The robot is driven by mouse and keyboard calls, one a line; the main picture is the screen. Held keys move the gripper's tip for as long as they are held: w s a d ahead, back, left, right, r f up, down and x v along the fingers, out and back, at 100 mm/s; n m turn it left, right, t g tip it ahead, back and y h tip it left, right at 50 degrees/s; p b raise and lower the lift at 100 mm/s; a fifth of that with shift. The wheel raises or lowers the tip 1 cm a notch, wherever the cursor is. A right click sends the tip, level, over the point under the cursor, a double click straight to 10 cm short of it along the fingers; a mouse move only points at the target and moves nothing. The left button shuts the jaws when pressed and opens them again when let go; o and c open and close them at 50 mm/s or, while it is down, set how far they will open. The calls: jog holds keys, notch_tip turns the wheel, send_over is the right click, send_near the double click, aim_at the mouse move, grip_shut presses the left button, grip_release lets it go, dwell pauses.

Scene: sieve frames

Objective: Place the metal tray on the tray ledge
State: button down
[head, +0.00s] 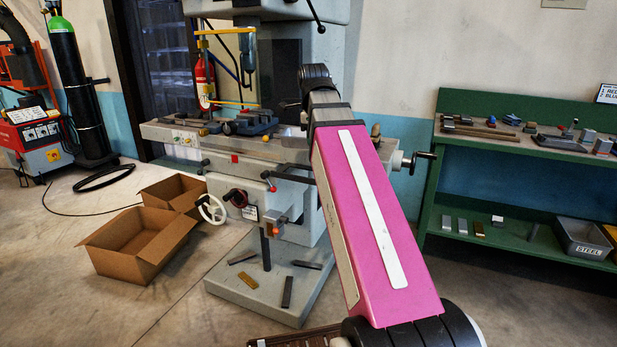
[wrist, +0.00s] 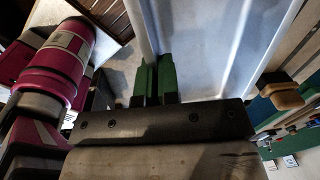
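In the wrist view, the metal tray (wrist: 210,45) is a large pale grey sheet-like shape with a raised edge, filling the upper middle. My gripper (wrist: 156,68) has two green fingers close together at the tray's left edge, and that edge runs down between them. The fingers appear shut on it. In the head view, my pink arm reaches toward the milling machine and hides part of it. My gripper and the tray cannot be made out there. I cannot tell which surface is the tray ledge.
A grey milling machine (head: 267,151) stands ahead, with a white handwheel (head: 211,209). Two open cardboard boxes (head: 138,243) lie on the floor at left. A green bench (head: 480,250) at right holds tools and a grey STEEL bin (head: 583,239). A tan knob (wrist: 286,96) shows beside the tray.

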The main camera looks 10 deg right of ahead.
aim_at(305, 133)
jog(key=s+m, duration=0.2)
jog(key=s, duration=0.4)
jog(key=w+a+f, duration=0.1)
jog(key=w+f, duration=1)
jog(key=shift+w+f, duration=0.15)
jog(key=shift+f, duration=0.15)
jog(key=shift+a+f, duration=0.1)
jog(key=c, duration=1.4)
grip_release()
jog(key=shift+o, duration=0.2)
jog(key=shift+f, duration=0.1)
jog(key=r, duration=0.8)
jog(key=s+r, duration=0.1)
jog(key=r, duration=0.3)
jog(key=shift+a+r, duration=0.2)
jog(key=shift+a, duration=0.15)
